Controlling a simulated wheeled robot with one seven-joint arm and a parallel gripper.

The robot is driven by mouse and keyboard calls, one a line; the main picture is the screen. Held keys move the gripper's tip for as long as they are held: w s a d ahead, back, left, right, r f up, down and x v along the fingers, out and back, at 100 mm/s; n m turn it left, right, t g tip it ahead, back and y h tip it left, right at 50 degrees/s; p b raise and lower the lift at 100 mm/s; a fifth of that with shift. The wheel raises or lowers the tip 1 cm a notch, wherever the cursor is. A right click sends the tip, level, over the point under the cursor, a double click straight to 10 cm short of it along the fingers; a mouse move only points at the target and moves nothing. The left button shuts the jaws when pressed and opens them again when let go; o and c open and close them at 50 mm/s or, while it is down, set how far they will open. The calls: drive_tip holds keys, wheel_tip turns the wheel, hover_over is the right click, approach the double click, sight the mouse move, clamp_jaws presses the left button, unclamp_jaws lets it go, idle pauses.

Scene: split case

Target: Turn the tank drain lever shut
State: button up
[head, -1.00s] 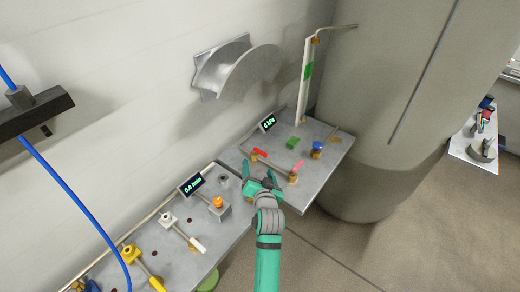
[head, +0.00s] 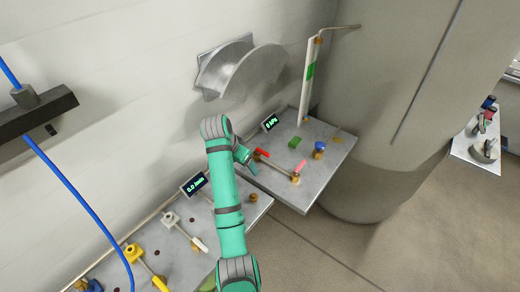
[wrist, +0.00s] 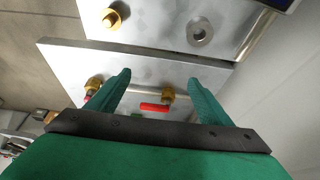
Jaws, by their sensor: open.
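Two levers on brass fittings stand on the metal panel beside the tank: a red one (head: 263,153) and a pink one (head: 300,166). I cannot tell from markings which is the drain lever. The red lever's handle lies roughly along the panel; it shows in the wrist view (wrist: 154,107), between and beyond my fingers. My gripper (head: 246,160) is open and empty, just left of the red lever and apart from it. In the wrist view the fingers (wrist: 158,78) are spread, and the left one partly hides the pink lever. The large grey tank (head: 385,90) stands behind.
A blue knob (head: 319,148) and a green block (head: 293,142) sit on the same panel. An upright gauge (head: 309,80) and a 0 kPa display (head: 270,122) stand at its back. A curved metal guard (head: 240,70) projects from the wall. The nearer panel holds white and yellow levers.

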sight(263, 151)
drive_tip(key=w+d, duration=0.4)
drive_tip(key=w, duration=0.1)
drive_tip(key=w+d, duration=0.2)
drive_tip(key=w, duration=0.1)
drive_tip(key=shift+w, duration=0.15)
drive_tip(key=shift+w+d+f, duration=0.15)
drive_tip(key=shift+w, duration=0.05)
drive_tip(key=shift+w+f, duration=0.15)
drive_tip(key=shift+f, duration=0.3)
drive_tip(key=c, duration=1)
drive_tip(key=shift+c, duration=0.2)
drive_tip(key=shift+d, duration=0.15)
